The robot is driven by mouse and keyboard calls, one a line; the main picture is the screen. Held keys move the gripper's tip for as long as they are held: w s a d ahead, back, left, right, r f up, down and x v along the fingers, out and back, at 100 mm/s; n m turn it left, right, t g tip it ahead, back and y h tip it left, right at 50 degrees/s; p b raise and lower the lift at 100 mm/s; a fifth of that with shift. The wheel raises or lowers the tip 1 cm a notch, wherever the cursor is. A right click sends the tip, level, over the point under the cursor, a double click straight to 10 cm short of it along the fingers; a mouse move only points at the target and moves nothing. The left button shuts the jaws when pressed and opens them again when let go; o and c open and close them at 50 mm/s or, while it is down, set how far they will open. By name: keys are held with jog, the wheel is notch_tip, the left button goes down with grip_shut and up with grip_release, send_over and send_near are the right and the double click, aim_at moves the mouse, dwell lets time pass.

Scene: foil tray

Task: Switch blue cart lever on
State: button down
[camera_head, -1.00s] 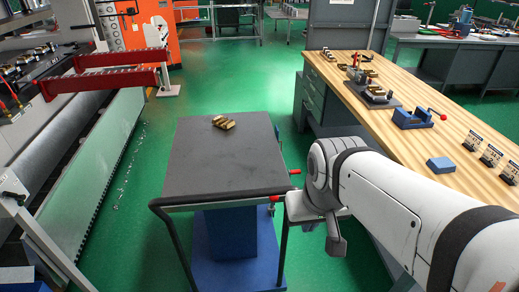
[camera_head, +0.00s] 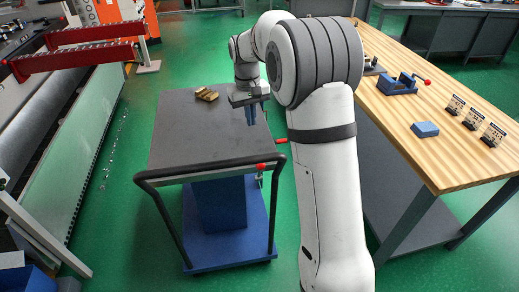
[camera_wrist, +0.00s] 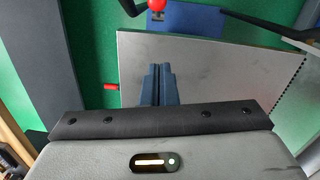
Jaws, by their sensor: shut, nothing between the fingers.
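The blue cart (camera_head: 175,135) has a dark grey top, blue column and base, and a black push handle. A red ball knob (camera_head: 262,166) sits at its near right corner, with a small metal part below it; the knob also shows at the top of the wrist view (camera_wrist: 156,5). A second red grip (camera_head: 281,141) sticks out from the right side and shows at the left of the wrist view (camera_wrist: 110,87). I cannot tell which is the lever or its state. My gripper (camera_head: 251,121) is shut and empty, pointing down over the cart top's right side, apart from both red parts.
Brass-coloured blocks (camera_head: 207,94) lie on the cart's far part. A wooden workbench (camera_head: 440,155) stands to the right, with a blue vise (camera_head: 397,85) and blue box (camera_head: 425,129). A machine with red rails (camera_head: 75,63) stands left. Green floor separates them.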

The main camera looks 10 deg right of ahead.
jog(key=shift+w+a+f, duration=0.1)
jog(key=shift+w+f, duration=0.3)
jog(key=shift+w, duration=0.1)
jog(key=shift+f, duration=0.1)
jog(key=s+d+f+p, duration=0.1)
jog(key=s+f, duration=0.3)
jog(key=f, duration=0.6)
jog(key=shift+s+d+f+p, duration=0.15)
jog(key=shift+f+p, duration=0.1)
jog(key=shift+p, duration=0.15)
